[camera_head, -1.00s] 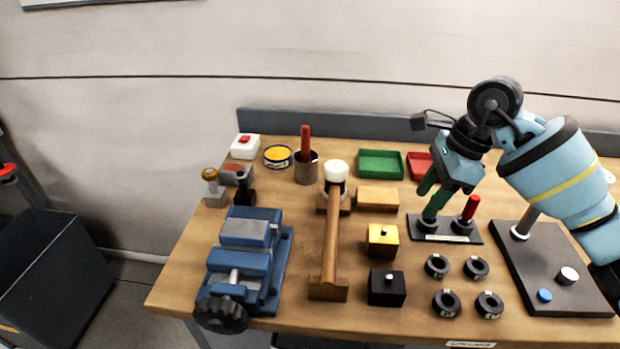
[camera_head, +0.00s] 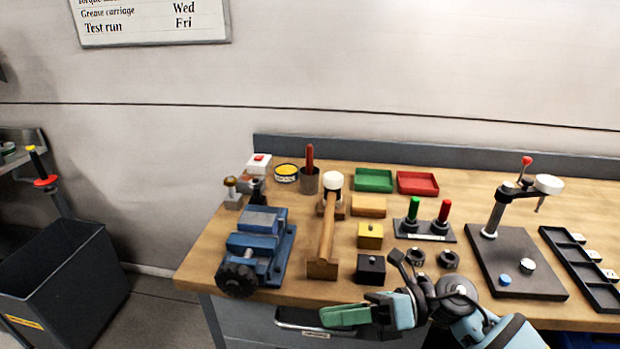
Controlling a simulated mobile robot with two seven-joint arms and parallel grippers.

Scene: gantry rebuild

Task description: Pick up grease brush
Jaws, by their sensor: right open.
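What looks like the grease brush (camera_head: 310,155) stands upright in a grey cup (camera_head: 307,182) at the back left of the bench; only its red handle shows and its lower end is hidden in the cup. A tin with yellow contents (camera_head: 286,171) sits just left of the cup. My right gripper (camera_head: 328,317) is at the bench's front edge, low in the picture, fingers pointing left. It is open and empty, well apart from the brush and nearer to me. My left gripper is not in view.
A blue vise (camera_head: 257,246) stands at the left front. A mallet on a wooden stand (camera_head: 323,268) lies right of the vise, before the cup. Green (camera_head: 374,180) and red (camera_head: 417,183) trays sit at the back. A stand (camera_head: 425,232) holds green and red handles.

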